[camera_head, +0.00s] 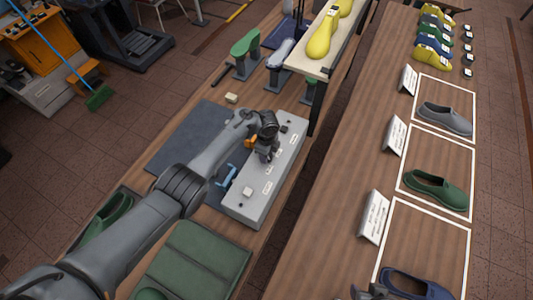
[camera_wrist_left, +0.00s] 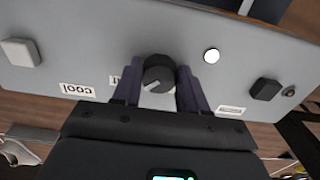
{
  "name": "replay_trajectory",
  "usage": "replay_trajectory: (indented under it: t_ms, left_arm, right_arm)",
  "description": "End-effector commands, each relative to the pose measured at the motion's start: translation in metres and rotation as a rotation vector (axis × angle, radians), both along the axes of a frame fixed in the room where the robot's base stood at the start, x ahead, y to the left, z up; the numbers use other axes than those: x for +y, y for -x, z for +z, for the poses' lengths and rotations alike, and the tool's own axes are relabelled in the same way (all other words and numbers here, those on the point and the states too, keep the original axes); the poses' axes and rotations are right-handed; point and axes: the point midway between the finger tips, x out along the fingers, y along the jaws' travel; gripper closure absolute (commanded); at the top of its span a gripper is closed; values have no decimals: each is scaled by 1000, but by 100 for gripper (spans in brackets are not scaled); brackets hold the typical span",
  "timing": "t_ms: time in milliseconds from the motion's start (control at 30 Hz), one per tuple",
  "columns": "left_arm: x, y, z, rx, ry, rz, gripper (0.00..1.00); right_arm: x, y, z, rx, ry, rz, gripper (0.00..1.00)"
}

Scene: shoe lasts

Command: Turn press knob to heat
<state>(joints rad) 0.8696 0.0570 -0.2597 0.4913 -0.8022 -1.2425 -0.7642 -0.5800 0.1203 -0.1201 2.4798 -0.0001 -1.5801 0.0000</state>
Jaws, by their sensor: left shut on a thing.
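The press is a grey control box (camera_head: 245,208) on the left bench in the head view, and its panel (camera_wrist_left: 110,45) fills the upper wrist view. A round black knob (camera_wrist_left: 158,68) with a white pointer line sits on the panel. The pointer slants toward the lower left in the wrist view. My left gripper (camera_wrist_left: 159,82) is shut on this knob, one dark finger on each side. A "cool" label (camera_wrist_left: 77,90) lies left of it; another label is partly hidden by the left finger. My right gripper (camera_head: 370,291) shows only partly at the bottom edge; its jaws are unclear.
The panel also has a white button (camera_wrist_left: 20,52), a white round lamp (camera_wrist_left: 211,55) and a dark knob (camera_wrist_left: 265,89). A blue-handled part (camera_head: 226,175) lies beside the box. Shoes stand in white frames on the right table, including a green shoe (camera_head: 437,190).

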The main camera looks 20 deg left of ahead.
Motion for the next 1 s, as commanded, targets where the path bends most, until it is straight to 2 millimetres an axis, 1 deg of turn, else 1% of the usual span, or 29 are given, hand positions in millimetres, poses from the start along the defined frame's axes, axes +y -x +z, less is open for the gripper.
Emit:
replay_trajectory:
  t_ms: [467,500,633,867,1000]
  left_arm:
    - [0,1,-1,1,0,-14,88]
    - [0,1,-1,1,0,-14,51]
    - [0,0,-1,1,0,-13,32]
    - [0,0,0,0,0,-12,32]
    - [0,0,4,0,1,-12,32]
  right_arm:
    - [0,0,-1,0,0,0,57]
    - [0,0,-1,0,0,0,57]
    - [0,0,-1,0,0,0,57]
    - [0,0,-1,0,0,0,57]
    - [0,0,1,0,0,0,57]
